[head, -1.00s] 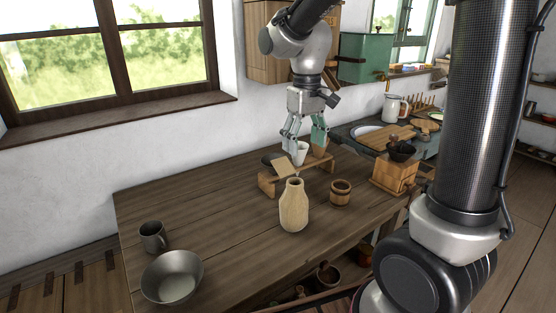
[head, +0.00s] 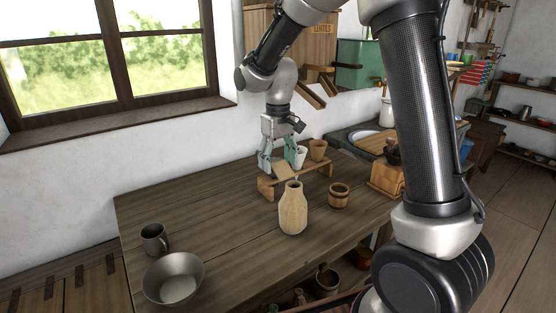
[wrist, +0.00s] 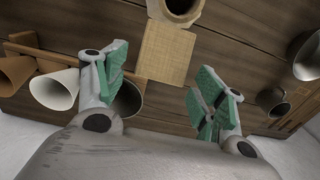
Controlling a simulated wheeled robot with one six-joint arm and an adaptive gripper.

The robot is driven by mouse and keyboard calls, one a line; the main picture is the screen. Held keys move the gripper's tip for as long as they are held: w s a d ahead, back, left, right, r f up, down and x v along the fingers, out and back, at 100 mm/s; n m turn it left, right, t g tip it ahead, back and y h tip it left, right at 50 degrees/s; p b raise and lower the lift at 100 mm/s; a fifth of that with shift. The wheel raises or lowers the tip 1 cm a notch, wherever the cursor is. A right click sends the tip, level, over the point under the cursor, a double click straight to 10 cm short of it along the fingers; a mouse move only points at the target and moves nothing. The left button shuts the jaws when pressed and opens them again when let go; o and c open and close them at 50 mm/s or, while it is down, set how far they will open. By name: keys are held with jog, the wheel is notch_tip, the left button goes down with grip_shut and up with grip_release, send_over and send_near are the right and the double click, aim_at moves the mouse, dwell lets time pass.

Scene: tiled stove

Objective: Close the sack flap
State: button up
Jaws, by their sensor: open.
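The sack (head: 293,210) is beige and bottle-shaped and stands upright on the table. Its flat, square flap (head: 284,173) sticks out from the top, tilted up and back. In the wrist view the flap (wrist: 165,52) extends from the sack's round, open mouth (wrist: 180,8) towards my gripper. My gripper (head: 277,166) is open and points down, just behind the flap. In the wrist view its green-padded fingers (wrist: 160,85) are spread wide, with the flap's edge just beyond the gap between them. Nothing is between the pads.
A low wooden rack (head: 318,176) with a white cup (wrist: 55,90), a brown cup (head: 318,150) and a dark cup (wrist: 127,100) stands close to my gripper. A small wooden tub (head: 339,195) is right of the sack. A mug (head: 153,239) and metal bowl (head: 173,279) stand left; table between is clear.

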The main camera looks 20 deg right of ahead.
aim_at(280, 165)
jog(key=c, duration=1)
jog(key=shift+c, duration=0.2)
jog(key=shift+r, duration=0.1)
jog(key=t, duration=0.1)
jog(key=s+r+t+y, duration=0.1)
jog(key=t, duration=0.1)
jog(key=shift+s+d+r, duration=0.15)
jog(key=shift+s+d, duration=0.15)
jog(key=shift+s+d+r+t+y, duration=0.2)
jog(key=shift+s+t+y, duration=0.25)
jog(key=shift+t, duration=0.65)
jog(key=shift+s+d+r+t+y, duration=0.2)
jog(key=shift+s+t, duration=0.35)
jog(key=shift+t, duration=0.55)
jog(key=shift+a, duration=0.1)
